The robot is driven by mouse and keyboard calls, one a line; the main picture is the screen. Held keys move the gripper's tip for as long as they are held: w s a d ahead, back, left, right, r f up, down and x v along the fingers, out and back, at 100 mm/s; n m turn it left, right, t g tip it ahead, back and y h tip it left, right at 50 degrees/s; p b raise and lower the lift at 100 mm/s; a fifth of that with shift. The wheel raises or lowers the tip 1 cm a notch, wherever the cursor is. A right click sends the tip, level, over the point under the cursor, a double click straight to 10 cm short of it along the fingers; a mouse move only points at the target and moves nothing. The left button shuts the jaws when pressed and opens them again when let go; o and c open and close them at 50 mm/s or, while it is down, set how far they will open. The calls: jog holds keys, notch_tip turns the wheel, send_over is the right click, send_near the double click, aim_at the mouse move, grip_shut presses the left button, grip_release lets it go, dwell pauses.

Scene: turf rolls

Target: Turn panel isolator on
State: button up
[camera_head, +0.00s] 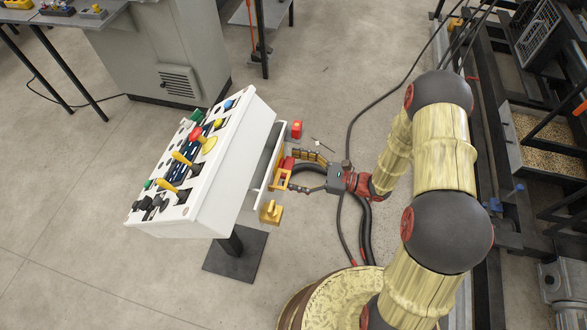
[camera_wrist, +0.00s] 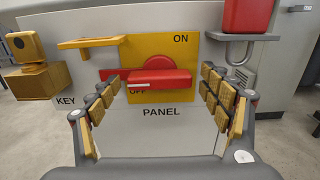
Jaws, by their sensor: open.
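The panel isolator has a red handle (camera_wrist: 160,82) lying horizontally across a yellow plate (camera_wrist: 178,48). ON is printed at the plate's upper right. OFF is just below the handle and partly covered by it. PANEL is printed underneath on the grey face. My gripper (camera_wrist: 160,90) is open, with one padded finger left of the handle and the other right of it, and clear gaps show on both sides. In the head view my gripper (camera_head: 288,170) reaches the side of the white control console (camera_head: 240,160), where its fingers partly hide the isolator.
A red padlock (camera_wrist: 246,16) sits at a metal hasp (camera_wrist: 242,38) at upper right. A yellow bracket (camera_wrist: 90,42) and a yellow block (camera_wrist: 32,82) stick out at left, near the word KEY. Cables (camera_head: 352,135) run along the floor behind my gripper.

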jog(key=shift+c, duration=0.5)
jog(key=c, duration=1.1)
jog(key=shift+o, duration=0.2)
jog(key=shift+p, duration=0.35)
jog(key=shift+m+p, duration=6)
jog(key=shift+m, duration=3)
jog(key=o, duration=1.2)
jog(key=shift+c, duration=0.2)
